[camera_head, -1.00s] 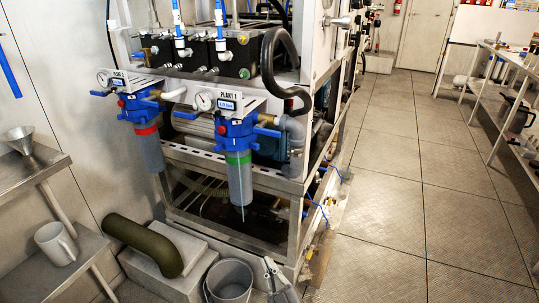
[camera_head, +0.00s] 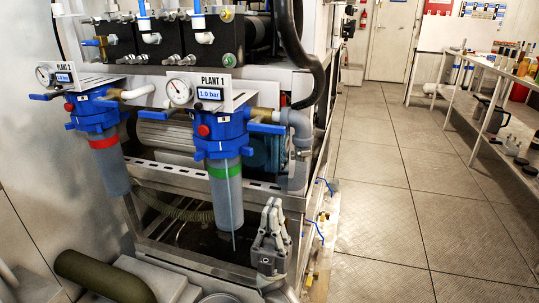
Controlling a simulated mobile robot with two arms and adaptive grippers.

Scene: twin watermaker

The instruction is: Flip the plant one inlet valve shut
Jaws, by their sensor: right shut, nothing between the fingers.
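The plant one filter (camera_head: 222,132) has a blue head, a green ring and a clear grey bowl, under a "PLANT 1" sign (camera_head: 211,81) with a dial and a "1.0 bar" display. A blue lever (camera_head: 172,101) sticks out on its left side. Another blue lever (camera_head: 266,128) lies roughly level on its right side, by a brass fitting. No label shows which is the inlet. My right gripper (camera_head: 273,208) points up, shut and empty, below and right of the filter bowl, apart from both levers. My left gripper is not in view.
A second, similar filter (camera_head: 96,118) with a red ring stands at the left. A black hose (camera_head: 293,50) and grey pipe (camera_head: 298,130) run right of plant one. Low blue-handled valves (camera_head: 326,187) sit along the frame. The floor at right (camera_head: 385,190) is clear.

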